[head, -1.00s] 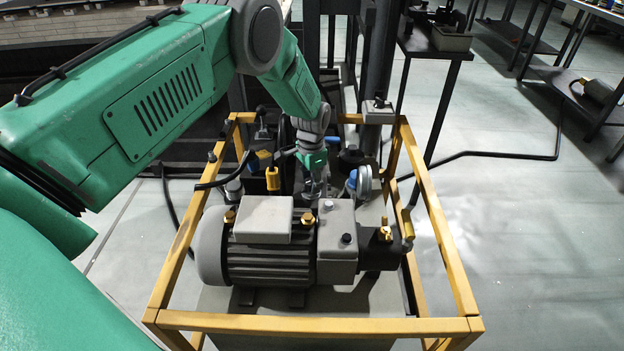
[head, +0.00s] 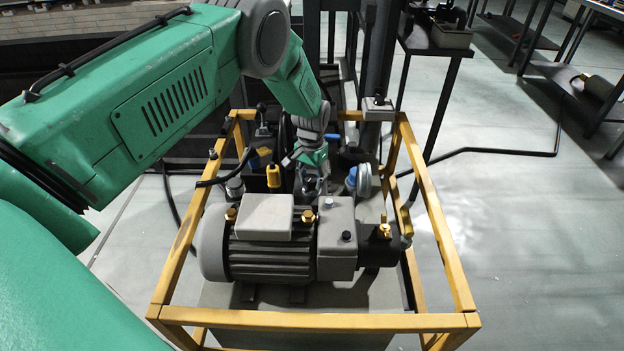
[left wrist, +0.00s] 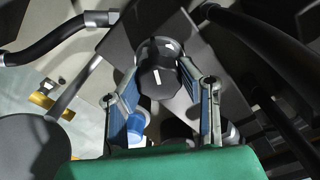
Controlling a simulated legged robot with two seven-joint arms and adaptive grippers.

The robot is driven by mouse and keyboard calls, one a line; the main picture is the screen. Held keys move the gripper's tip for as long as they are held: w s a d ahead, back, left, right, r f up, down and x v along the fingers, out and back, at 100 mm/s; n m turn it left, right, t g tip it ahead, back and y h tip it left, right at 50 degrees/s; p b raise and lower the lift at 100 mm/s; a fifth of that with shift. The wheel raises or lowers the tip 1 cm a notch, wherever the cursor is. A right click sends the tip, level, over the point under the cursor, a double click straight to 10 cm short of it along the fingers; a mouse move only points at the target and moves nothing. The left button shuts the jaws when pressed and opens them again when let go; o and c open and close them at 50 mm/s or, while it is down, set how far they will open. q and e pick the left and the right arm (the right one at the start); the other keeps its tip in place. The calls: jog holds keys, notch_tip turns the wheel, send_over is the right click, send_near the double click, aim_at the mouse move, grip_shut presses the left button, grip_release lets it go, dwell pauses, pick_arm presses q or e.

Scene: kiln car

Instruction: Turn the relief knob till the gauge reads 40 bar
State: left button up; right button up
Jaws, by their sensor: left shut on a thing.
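The relief knob (left wrist: 157,80) is dark with a white mark on its top, and shows in the left wrist view between the two fingers of my left gripper (left wrist: 160,82). The fingers are shut on its sides. In the head view my left gripper (head: 311,186) reaches down behind the grey pump block, and the knob is small and mostly covered by the fingers there. A round silver gauge (head: 364,182) stands just right of the gripper; its face is turned away and I cannot read it. My right gripper is not in view.
A yellow frame (head: 320,321) surrounds the power unit. A grey motor (head: 268,258) stands in front of the gripper. A blue cap (head: 351,178) is beside the gauge. Open floor lies right.

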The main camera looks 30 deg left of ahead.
aim_at(311, 177)
pick_arm(q)
jog(key=shift+w, duration=0.1)
jog(key=o, duration=1.1)
jog(key=shift+o, duration=0.2)
notch_tip(311, 177, up, 12)
jog(key=shift+a, duration=0.1)
